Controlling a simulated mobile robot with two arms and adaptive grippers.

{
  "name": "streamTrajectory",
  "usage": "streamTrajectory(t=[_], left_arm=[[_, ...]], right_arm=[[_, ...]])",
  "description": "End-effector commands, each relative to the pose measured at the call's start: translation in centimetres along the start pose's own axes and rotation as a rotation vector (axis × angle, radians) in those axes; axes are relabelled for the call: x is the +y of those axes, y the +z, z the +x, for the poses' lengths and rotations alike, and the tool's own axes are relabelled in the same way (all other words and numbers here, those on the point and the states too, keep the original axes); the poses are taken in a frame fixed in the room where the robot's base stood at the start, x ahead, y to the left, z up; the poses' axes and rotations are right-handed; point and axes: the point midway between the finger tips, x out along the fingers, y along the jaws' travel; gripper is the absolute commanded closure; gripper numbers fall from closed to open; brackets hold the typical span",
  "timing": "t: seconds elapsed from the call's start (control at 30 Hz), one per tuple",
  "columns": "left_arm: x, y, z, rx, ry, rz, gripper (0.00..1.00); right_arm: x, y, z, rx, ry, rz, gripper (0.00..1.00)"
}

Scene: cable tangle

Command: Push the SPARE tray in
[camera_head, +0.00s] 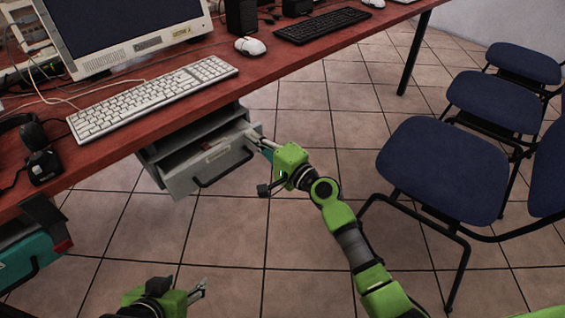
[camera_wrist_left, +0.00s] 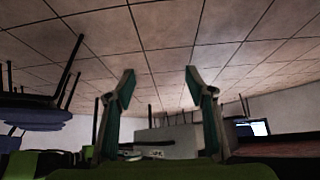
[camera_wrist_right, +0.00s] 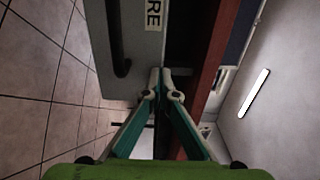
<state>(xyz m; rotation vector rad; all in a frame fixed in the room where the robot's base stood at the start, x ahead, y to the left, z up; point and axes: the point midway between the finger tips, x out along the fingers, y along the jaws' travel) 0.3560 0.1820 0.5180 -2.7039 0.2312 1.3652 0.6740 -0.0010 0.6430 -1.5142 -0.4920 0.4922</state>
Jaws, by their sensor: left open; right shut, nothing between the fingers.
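The SPARE tray (camera_head: 205,168) is a grey drawer under the red desk. It stands pulled out, with a dark bar handle (camera_head: 224,170) on its front. In the right wrist view its front (camera_wrist_right: 135,45) fills the upper middle, and a white label (camera_wrist_right: 152,14) there shows the letters "RE". My right gripper (camera_head: 251,137) is shut and empty at the right end of the tray front. Its tips (camera_wrist_right: 160,76) look close to the front; I cannot tell whether they touch. My left gripper (camera_head: 202,288) is open and empty, low in the head view, well away from the tray.
The red desk (camera_head: 180,70) above carries a white keyboard (camera_head: 155,95), a monitor and a mouse (camera_head: 250,46). A teal drawer front (camera_head: 28,262) shows at the far left. Blue chairs (camera_head: 440,165) stand on the right. The tiled floor (camera_head: 235,235) before the tray is clear.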

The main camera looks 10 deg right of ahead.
Motion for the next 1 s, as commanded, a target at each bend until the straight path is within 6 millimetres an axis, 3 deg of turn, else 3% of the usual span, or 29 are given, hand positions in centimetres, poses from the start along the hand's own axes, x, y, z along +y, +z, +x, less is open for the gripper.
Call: streamTrajectory(t=[0.2, 0.4, 0.6, 1.0], left_arm=[[0.7, -6.1, 0.5, 0.258, 0.014, 0.005, 0.5], [1.2, -9.9, -0.3, 0.422, 0.024, 0.007, 0.5], [1.4, -11.4, -0.8, 0.489, 0.028, 0.008, 0.5], [1.4, -11.6, -0.9, 0.496, 0.028, 0.008, 0.5]], right_arm=[[0.2, 0.0, 3.2, -0.001, -0.001, 0.0, 1.0], [0.1, 0.0, 4.9, 0.0, 0.0, 0.001, 1.0], [0.0, 0.0, 5.6, 0.001, -0.001, 0.0, 1.0], [-0.4, -0.1, 5.7, 0.002, -0.006, -0.001, 1.0]])
